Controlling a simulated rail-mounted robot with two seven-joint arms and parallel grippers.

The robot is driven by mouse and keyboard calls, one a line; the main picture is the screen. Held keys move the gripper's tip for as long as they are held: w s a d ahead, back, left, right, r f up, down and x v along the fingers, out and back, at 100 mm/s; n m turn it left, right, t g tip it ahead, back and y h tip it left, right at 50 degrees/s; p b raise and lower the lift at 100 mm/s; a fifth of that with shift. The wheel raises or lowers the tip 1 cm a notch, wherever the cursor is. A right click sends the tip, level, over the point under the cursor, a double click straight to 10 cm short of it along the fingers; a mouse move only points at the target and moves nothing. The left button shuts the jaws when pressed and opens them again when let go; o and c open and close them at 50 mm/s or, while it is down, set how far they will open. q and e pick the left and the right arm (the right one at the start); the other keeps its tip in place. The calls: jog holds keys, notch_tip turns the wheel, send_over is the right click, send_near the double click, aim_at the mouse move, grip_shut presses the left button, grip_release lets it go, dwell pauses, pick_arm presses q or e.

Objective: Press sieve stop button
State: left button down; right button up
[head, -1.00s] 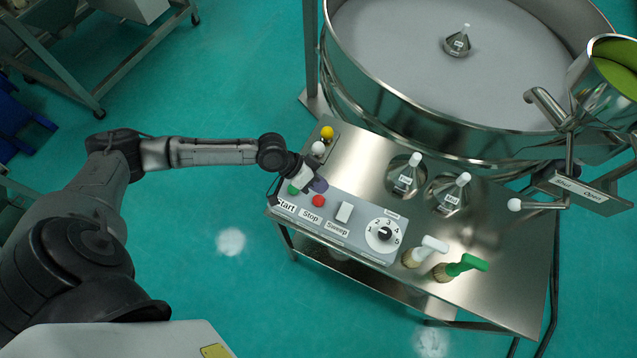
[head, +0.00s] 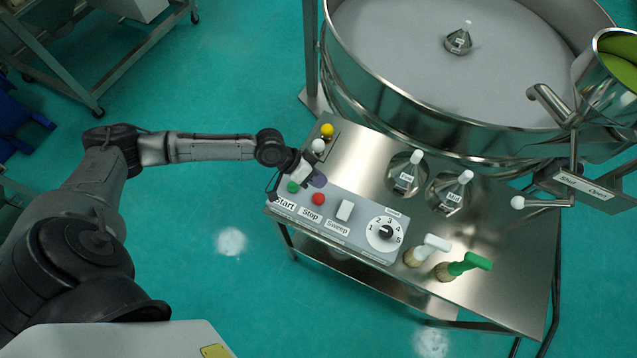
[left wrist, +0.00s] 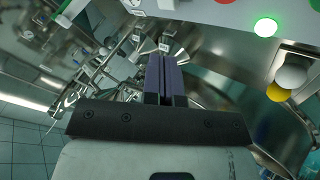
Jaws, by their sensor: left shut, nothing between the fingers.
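The red stop button (head: 318,199) sits on the grey control panel (head: 350,232), above the "Stop" label. The green start button (head: 293,187) is to its left. My left gripper (head: 318,180) is shut and empty, with its purple fingertips just above the red button in the picture; I see no contact with it. In the left wrist view the shut fingers (left wrist: 165,78) point towards the panel side. The green button (left wrist: 265,27) glows there, and part of the red button (left wrist: 225,1) shows at the top edge. My right gripper is not in view.
A white sweep switch (head: 345,211) and a dial (head: 385,233) are right of the buttons. White and yellow knobs (head: 327,131) stand behind the gripper. Labelled cones, two brushes (head: 468,266) and the large round sieve (head: 450,130) fill the right side.

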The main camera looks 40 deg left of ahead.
pick_arm(q)
jog(key=b, duration=0.4)
send_over(318, 196)
notch_tip(318, 196, down, 5)
jog(key=shift+r, duration=0.1)
jog(key=shift+f+b, duration=0.65)
jog(key=shift+f, duration=0.5)
jog(key=shift+f, duration=0.2)
dwell(0.7)
jog(key=shift+f, duration=0.25)
jog(key=shift+f+b, duration=0.15)
jog(key=shift+b, duration=0.2)
dwell(0.3)
